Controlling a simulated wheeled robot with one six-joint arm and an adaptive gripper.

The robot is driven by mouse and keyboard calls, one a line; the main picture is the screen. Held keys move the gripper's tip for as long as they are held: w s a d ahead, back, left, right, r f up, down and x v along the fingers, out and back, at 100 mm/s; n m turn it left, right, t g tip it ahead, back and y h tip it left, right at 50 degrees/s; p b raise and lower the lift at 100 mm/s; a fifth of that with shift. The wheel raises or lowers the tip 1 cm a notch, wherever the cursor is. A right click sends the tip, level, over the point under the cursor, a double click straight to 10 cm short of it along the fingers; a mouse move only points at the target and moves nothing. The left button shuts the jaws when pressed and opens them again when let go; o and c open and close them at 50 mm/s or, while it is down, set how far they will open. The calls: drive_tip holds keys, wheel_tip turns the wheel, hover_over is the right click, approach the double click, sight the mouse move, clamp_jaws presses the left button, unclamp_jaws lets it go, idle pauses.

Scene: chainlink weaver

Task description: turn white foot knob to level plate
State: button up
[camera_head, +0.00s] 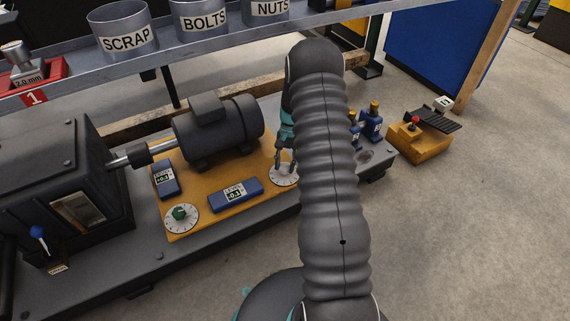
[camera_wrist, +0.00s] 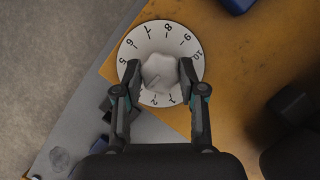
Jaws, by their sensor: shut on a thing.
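The white foot knob (camera_wrist: 160,73) sits at the centre of a white numbered dial (camera_wrist: 133,49) on a corner of the orange plate (camera_wrist: 228,75). My gripper (camera_wrist: 159,77) is shut on the knob, one finger on each side. In the head view my gripper (camera_head: 285,165) reaches down over the white dial (camera_head: 282,178), and my arm hides part of it. Two blue levels lie on the plate (camera_head: 193,187): the front one (camera_head: 236,195) seems to read -0.1, the left one (camera_head: 165,179) seems to read +0.1. A green knob (camera_head: 180,213) stands on another dial at the front left.
A dark motor (camera_head: 219,131) stands on the plate, its shaft running to a black machine (camera_head: 62,185) at left. A shelf with SCRAP (camera_head: 124,41), BOLTS (camera_head: 203,19) and NUTS (camera_head: 269,9) bins crosses behind. Blue fittings (camera_head: 373,124) stand right of my arm. The floor at right is mostly clear.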

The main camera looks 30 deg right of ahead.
drive_tip(key=o, duration=1.1)
drive_tip(key=shift+o, duration=0.2)
drive_tip(key=shift+r, duration=0.1)
drive_tip(key=v, duration=0.7)
drive_tip(key=shift+d+r, duration=0.1)
